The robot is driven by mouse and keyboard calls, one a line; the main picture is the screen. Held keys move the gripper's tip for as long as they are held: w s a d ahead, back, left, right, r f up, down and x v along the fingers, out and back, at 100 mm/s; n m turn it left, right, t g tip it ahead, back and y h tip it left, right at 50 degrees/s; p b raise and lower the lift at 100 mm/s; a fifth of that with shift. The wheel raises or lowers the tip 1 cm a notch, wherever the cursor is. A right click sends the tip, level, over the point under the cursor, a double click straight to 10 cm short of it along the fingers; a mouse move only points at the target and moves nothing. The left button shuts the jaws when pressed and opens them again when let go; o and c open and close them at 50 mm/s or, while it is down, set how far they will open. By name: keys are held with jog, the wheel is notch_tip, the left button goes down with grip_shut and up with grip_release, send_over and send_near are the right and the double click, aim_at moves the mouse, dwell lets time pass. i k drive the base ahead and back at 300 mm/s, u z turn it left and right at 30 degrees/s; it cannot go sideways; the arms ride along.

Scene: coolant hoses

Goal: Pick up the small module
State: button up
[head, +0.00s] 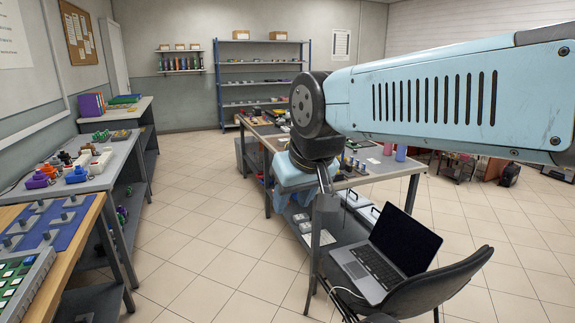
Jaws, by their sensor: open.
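My arm reaches in from the right, and its end hangs down over the near left corner of the middle table. My gripper (325,188) is there, small and partly lost against the grey table parts; it looks open, with nothing seen between its fingers. I cannot tell which object is the small module. Small parts (352,165) lie on the middle table (385,172) just right of the gripper. Small green pieces sit in a grey tray (38,288) at the lower left. My arm hides part of the middle table.
A chair (440,285) with an open laptop (385,255) stands before the middle table. Benches with coloured parts (75,173) and a blue mat (50,222) line the left. Shelving (262,75) stands at the back. The tiled floor (200,220) between is clear.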

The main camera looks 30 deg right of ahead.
aim_at(282, 143)
jog(key=u, duration=2.75)
jog(key=i, duration=0.2)
jog(key=z, duration=3.65)
jog(key=i, duration=0.45)
jog(key=u, duration=0.05)
